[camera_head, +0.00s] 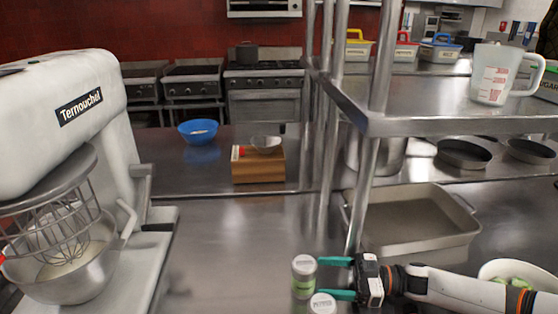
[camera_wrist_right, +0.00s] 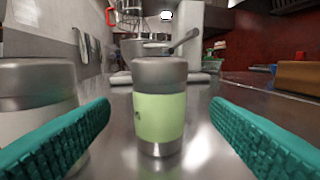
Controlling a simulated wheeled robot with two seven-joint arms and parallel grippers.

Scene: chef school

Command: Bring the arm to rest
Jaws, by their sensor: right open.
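My right gripper (camera_head: 338,278) comes in from the right in the head view, low over the steel counter. Its two green fingers are open and point left toward a shaker with a pale green band (camera_head: 304,274). In the right wrist view this shaker (camera_wrist_right: 159,105) stands upright between the spread fingers (camera_wrist_right: 160,135), with space on both sides; I cannot tell whether it lies within their reach. A second shaker (camera_head: 322,304) stands nearer in the head view. It also shows in the right wrist view (camera_wrist_right: 36,92), partly behind the left-hand finger. My left gripper is not in view.
A large stand mixer (camera_head: 60,110) with a steel bowl fills the left. A steel shelf (camera_head: 440,124) on posts rises at the right, with a deep tray (camera_head: 415,245) under it. A blue bowl (camera_head: 198,135) and wooden box (camera_head: 262,170) sit farther back. The middle counter is clear.

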